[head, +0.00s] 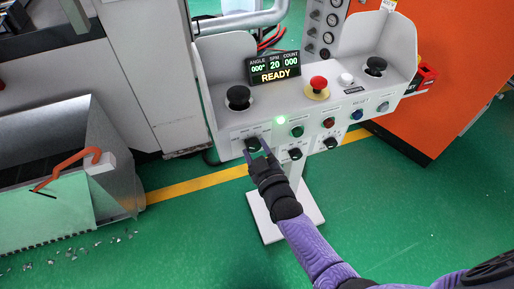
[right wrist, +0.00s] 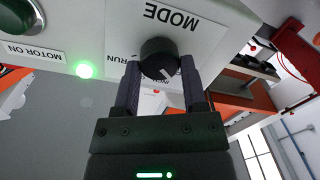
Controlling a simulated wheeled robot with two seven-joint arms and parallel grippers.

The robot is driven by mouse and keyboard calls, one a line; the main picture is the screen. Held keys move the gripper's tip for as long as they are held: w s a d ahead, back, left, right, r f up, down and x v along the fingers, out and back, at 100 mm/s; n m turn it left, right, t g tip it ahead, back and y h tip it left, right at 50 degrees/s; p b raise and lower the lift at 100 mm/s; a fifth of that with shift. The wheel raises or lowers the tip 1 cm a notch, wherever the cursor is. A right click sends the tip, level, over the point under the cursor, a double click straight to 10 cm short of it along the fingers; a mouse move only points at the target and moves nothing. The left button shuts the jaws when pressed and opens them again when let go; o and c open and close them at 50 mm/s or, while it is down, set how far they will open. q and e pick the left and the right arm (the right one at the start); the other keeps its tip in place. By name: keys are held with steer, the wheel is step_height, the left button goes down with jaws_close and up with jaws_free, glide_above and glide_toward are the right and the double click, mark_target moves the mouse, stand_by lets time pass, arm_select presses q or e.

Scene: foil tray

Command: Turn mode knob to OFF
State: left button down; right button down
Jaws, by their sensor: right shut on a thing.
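The mode knob (head: 252,144) is a black knob at the lower left of the grey control panel (head: 225,134). In the right wrist view the mode knob (right wrist: 158,52) sits under the upside-down word MODE, with RUN to its left; other position labels are partly hidden. A small white mark shows on the knob's lower right in that view. My right gripper (head: 257,150) has its two fingers on either side of the knob, shut on it; the right wrist view shows the gripper (right wrist: 160,68) too. My left gripper is not in view.
The display (head: 274,69) reads READY. A green lamp (head: 281,120) glows beside the knob. A red emergency button (head: 318,83), black palm buttons (head: 239,97) and several other buttons and knobs are close by. A metal bin (head: 110,150) stands at left; green floor is open in front.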

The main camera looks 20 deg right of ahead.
steer(key=shift+n, duration=0.4)
steer(key=shift+f+n, duration=0.1)
steer(key=shift+n, duration=0.2)
steer(key=shift+c, duration=0.7)
jaws_free()
steer(key=shift+s, duration=0.1)
steer(key=s+p, duration=0.3)
steer(key=s, duration=0.6)
steer(key=shift+s+d+p, duration=0.25)
steer(key=shift+s+p, duration=0.1)
